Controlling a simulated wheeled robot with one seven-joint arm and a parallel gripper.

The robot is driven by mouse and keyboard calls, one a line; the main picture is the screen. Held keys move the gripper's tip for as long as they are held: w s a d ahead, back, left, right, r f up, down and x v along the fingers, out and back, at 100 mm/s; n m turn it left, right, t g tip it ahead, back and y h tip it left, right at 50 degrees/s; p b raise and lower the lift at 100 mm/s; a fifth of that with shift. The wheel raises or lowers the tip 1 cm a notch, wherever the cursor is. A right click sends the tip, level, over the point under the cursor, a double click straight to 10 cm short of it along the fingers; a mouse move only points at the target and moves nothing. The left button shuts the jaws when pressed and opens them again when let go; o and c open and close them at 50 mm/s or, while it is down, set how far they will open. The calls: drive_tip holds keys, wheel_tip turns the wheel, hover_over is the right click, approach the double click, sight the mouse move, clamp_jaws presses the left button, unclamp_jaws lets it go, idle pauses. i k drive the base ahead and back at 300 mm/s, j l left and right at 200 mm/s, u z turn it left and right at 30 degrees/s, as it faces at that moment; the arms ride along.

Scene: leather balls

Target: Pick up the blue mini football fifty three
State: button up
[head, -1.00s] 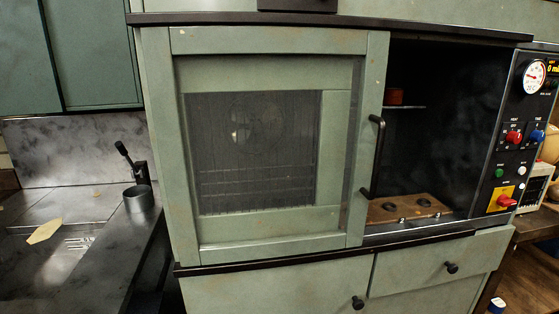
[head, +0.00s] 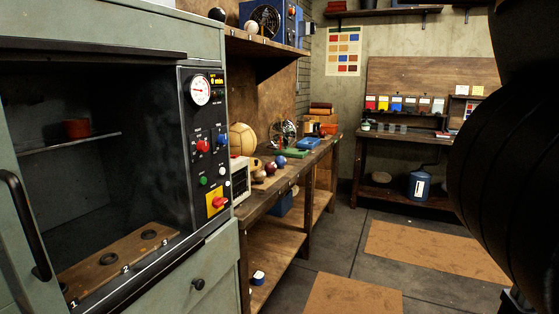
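A small blue ball (head: 281,160) sits on the long wooden workbench (head: 262,203) in the middle of the head view, beside a dark red ball (head: 270,168). It may be the blue mini football, but it is too small to read any number. A blue and white object (head: 258,278) lies on the bench's lower shelf; I cannot tell what it is. My gripper is not in view. A large dark shape, probably part of my arm, fills the right edge.
A green cabinet with an open dark chamber (head: 90,190) and control panel (head: 205,150) stands close at left. A large tan ball (head: 242,138), fan (head: 283,134) and blue tray (head: 308,143) are on the bench. Floor mats (head: 435,250) lie on open floor at right.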

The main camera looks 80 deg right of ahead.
sight(281, 162)
drive_tip(key=l+z, duration=0.15)
drive_tip(key=z, duration=0.2)
drive_tip(key=l+z, duration=0.15)
drive_tip(key=z, duration=0.25)
drive_tip(key=i+l+z, duration=0.1)
drive_tip(key=z, duration=1.1)
drive_tip(key=i+l+z, duration=0.15)
drive_tip(key=i+l, duration=0.4)
drive_tip(key=i+z, duration=0.1)
drive_tip(key=i, duration=0.7)
